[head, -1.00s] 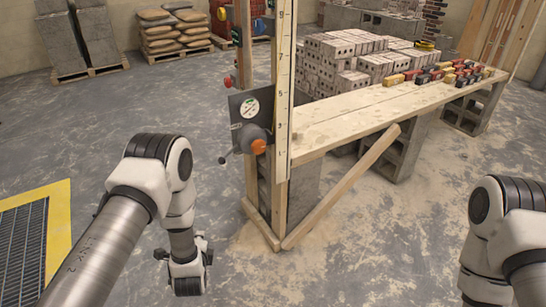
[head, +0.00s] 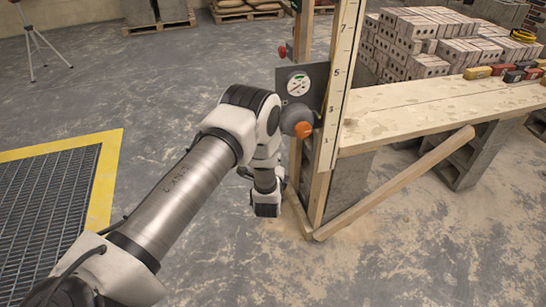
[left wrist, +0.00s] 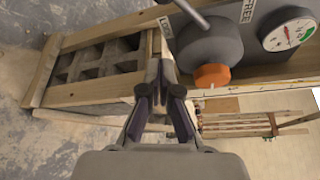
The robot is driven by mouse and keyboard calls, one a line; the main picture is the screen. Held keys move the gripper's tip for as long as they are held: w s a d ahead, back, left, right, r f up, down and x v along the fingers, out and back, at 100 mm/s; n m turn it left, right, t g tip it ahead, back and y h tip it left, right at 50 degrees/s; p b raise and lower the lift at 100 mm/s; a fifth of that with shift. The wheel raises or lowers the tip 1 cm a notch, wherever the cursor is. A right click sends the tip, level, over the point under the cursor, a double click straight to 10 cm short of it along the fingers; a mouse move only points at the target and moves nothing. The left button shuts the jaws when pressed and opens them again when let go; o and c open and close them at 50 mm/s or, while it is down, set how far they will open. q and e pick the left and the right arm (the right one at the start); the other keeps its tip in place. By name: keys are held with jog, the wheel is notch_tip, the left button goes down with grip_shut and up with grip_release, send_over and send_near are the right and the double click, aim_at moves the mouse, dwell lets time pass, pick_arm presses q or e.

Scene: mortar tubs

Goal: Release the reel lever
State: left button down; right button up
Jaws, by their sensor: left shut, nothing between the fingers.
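A grey reel drum (head: 294,117) with an orange knob (head: 303,130) sits on a dark panel (head: 317,80) fixed to the upright wooden posts. In the left wrist view the drum (left wrist: 208,48), the orange knob (left wrist: 212,76) and a metal lever rod (left wrist: 190,12) rising from the drum show at the top. The lever's end is out of frame there, and in the head view my left arm hides the lever. My left gripper (left wrist: 163,92) is shut and empty, below and left of the drum in the wrist view. My right gripper is out of view.
A round gauge (head: 298,84) is on the panel. A numbered pale board (head: 340,85) stands beside it. A plank bench (head: 430,110) with bricks reaches right, with a diagonal wooden brace (head: 395,183) below. A yellow-edged floor grate (head: 45,205) lies left.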

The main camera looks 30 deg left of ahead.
pick_arm(q)
jog(key=w+a+p, duration=0.1)
jog(key=w+a, duration=0.3)
jog(key=a, duration=0.2)
jog(key=shift+r, duration=0.15)
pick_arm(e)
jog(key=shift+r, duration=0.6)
pick_arm(q)
jog(key=shift+w, duration=0.15)
jog(key=shift+r, duration=0.15)
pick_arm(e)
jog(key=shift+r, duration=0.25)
